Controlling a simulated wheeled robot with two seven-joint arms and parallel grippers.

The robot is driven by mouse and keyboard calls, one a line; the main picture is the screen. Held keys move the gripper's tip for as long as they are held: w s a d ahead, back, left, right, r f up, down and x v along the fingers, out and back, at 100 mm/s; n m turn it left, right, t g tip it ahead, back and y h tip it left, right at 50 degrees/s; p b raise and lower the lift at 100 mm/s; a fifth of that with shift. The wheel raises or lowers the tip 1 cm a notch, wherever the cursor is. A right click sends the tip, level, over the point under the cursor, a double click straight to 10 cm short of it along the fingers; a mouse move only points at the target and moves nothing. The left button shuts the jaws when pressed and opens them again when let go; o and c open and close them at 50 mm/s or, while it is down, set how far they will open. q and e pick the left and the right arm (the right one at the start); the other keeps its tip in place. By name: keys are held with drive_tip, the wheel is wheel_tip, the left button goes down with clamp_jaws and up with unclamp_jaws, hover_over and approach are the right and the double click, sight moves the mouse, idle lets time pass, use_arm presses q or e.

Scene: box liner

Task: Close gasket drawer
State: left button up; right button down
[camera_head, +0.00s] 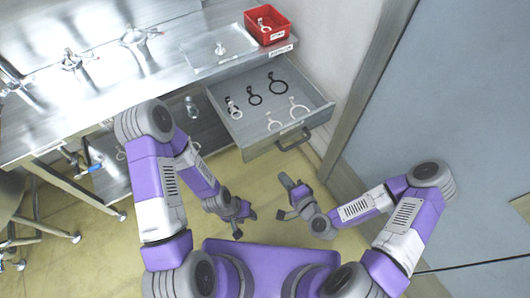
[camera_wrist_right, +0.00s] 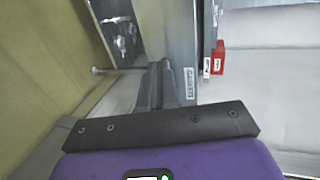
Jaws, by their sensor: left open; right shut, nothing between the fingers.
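The gasket drawer (camera_head: 250,143) is pulled out under the right end of the metal counter. Its dark bar handle (camera_head: 293,138) is on the front face. Several black and white ring gaskets (camera_head: 254,94) lie inside. In the right wrist view the grey drawer front (camera_wrist_right: 181,45) carries a "GASKETS" label (camera_wrist_right: 188,84). My right gripper (camera_head: 283,197) is shut and empty, below the handle in the head view and apart from it; its fingers (camera_wrist_right: 162,72) point toward the drawer front. My left gripper (camera_head: 245,224) is open and empty, lower and to the left.
A red bin (camera_head: 267,25) and a clear tray (camera_head: 217,47) stand on the counter (camera_head: 100,85) above the drawer. Metal fittings stand at the left. A grey cabinet or door (camera_head: 455,130) is at the right.

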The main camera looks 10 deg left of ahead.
drive_tip(key=b+x, duration=0.1)
drive_tip(key=x, duration=0.2)
drive_tip(key=b, duration=0.1)
approach(261, 149)
drive_tip(key=x, duration=0.5)
drive_tip(key=shift+a+f, duration=0.1)
drive_tip(key=shift+f, duration=0.05)
drive_tip(key=shift+w+a, duration=0.4)
drive_tip(key=shift+w, duration=0.15)
drive_tip(key=shift+w, duration=0.1)
